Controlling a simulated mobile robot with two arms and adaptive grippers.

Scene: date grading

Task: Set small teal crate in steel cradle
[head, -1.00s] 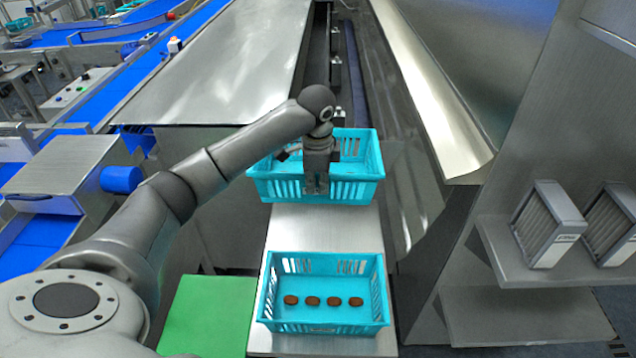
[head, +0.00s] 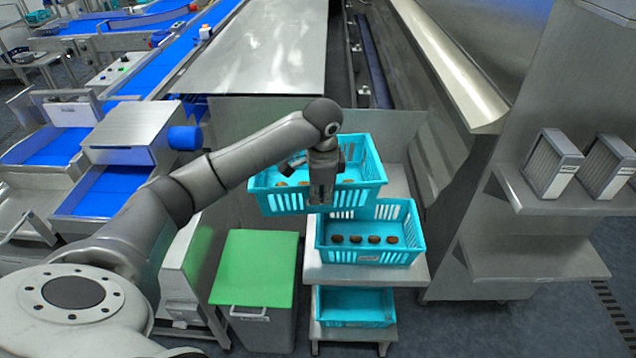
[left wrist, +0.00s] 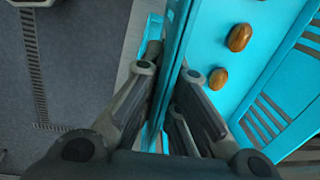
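A teal crate (head: 372,182) with slotted walls and several brown dates hangs from my left gripper (head: 321,200) in the head view. The fingers stand on both sides of its near wall, which also shows between them in the left wrist view (left wrist: 178,60). The crate looks slightly tilted and overlaps the rear left of a second teal crate (head: 370,256). That one holds a row of several dates and stands on a steel stand (head: 425,272). I cannot make out for certain which steel part is the cradle. My right gripper is not in view.
An empty-looking teal crate (head: 355,306) sits on the stand's lower shelf. A green-topped bin (head: 255,268) stands left of it. Steel shelves with two filter-like boxes (head: 551,163) are at the right. Floor shows free at the lower right.

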